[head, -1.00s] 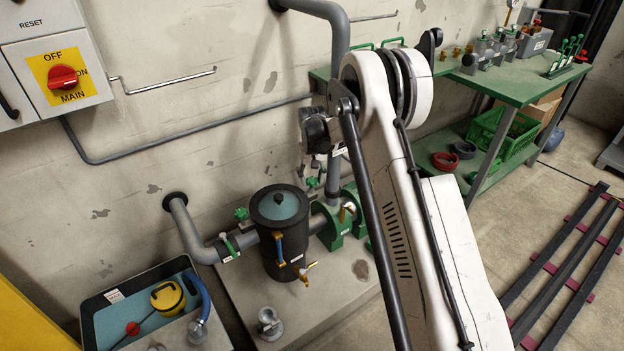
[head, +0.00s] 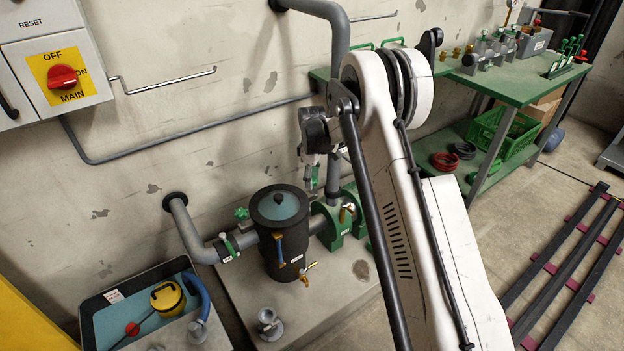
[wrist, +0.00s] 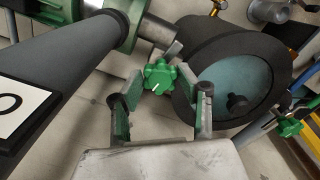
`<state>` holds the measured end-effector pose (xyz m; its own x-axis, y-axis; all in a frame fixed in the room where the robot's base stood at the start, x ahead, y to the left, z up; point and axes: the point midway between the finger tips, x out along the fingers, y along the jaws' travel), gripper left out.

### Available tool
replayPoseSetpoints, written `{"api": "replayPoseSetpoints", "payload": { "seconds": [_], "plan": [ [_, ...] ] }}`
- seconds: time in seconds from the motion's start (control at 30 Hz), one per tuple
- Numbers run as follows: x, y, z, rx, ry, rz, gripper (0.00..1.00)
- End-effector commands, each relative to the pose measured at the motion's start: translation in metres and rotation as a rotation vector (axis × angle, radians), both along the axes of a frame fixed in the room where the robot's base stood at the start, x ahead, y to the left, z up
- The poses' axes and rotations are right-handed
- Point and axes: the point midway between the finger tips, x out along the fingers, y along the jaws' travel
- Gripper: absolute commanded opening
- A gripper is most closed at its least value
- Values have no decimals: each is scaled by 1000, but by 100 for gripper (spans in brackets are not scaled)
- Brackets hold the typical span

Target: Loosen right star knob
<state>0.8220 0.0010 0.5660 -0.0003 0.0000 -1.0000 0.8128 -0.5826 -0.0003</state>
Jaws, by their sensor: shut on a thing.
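The right star knob (wrist: 158,77) is green, with several lobes and a white mark. In the wrist view it sits between the fingertips of my gripper (wrist: 162,80), which is shut on it. Gaps seem to show beside the knob, so the exact contact is hard to see. In the head view my gripper (head: 312,180) points down behind the black canister (head: 279,240), above the pipe, and hides the knob. A second green star knob (head: 241,213) is on the canister's left side; it also shows in the wrist view (wrist: 290,127).
The dark canister (wrist: 235,80) with a teal lid stands close to the right finger. A thick grey pipe (wrist: 60,75) with a green flange runs at the left. A green workbench (head: 510,85) stands at the back right. An open tray (head: 110,305) lies at the front left.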

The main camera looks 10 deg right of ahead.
Motion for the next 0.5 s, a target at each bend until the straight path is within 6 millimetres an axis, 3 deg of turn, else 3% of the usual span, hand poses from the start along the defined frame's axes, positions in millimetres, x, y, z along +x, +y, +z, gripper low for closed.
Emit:
{"api": "replayPoseSetpoints", "payload": {
  "seconds": [0.5],
  "plan": [
    [0, 0, 0, -1, -1, 206, 9]
  ]
}}
